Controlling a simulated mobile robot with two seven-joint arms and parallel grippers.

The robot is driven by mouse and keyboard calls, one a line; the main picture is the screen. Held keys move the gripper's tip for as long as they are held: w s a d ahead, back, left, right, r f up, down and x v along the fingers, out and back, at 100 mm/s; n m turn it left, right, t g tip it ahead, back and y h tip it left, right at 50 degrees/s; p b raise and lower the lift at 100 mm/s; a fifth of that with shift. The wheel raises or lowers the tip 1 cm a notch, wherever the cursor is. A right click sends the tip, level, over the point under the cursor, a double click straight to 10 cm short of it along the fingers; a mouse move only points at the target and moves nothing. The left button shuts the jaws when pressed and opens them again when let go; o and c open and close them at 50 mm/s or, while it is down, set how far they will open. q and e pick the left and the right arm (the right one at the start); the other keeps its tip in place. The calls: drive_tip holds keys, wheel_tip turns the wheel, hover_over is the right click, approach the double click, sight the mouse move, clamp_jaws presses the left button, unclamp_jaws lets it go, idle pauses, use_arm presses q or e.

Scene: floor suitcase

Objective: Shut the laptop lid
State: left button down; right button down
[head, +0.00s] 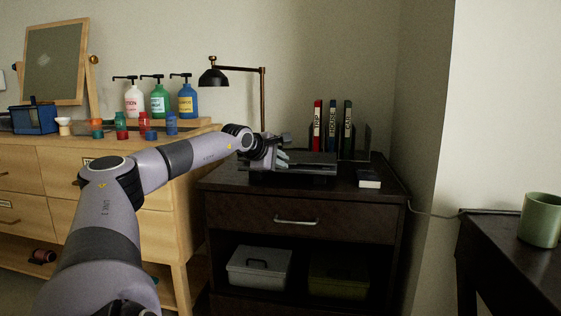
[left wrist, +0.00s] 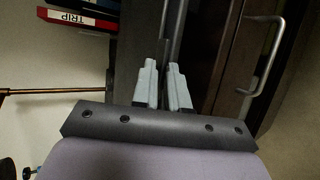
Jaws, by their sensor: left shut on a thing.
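The dark laptop (head: 312,164) lies on top of the dark cabinet in the head view. Its lid shows as a thin, nearly flat slab above the base, and the exact angle is hard to tell. My left gripper (head: 283,158) is at the laptop's left side, with its pale fingers at the lid. In the left wrist view, the two fingers (left wrist: 163,86) are close together on the edge of the thin dark lid (left wrist: 172,40). My arm and gripper hide part of the laptop's left side. My right gripper is not in view.
Binders (head: 333,126) stand behind the laptop, and a black lamp (head: 214,77) rises behind my arm. A small pale box (head: 369,179) lies to the laptop's right. The dark cabinet (head: 375,208) has a handled drawer. A green mug (head: 540,220) stands far right.

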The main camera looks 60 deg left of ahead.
use_arm(q)
drive_tip(key=shift+f, duration=0.15)
drive_tip(key=c, duration=1.3)
unclamp_jaws()
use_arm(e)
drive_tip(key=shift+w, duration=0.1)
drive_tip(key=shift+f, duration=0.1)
use_arm(q)
drive_tip(key=shift+b+v, duration=1.1)
drive_tip(key=shift+v, duration=2.55)
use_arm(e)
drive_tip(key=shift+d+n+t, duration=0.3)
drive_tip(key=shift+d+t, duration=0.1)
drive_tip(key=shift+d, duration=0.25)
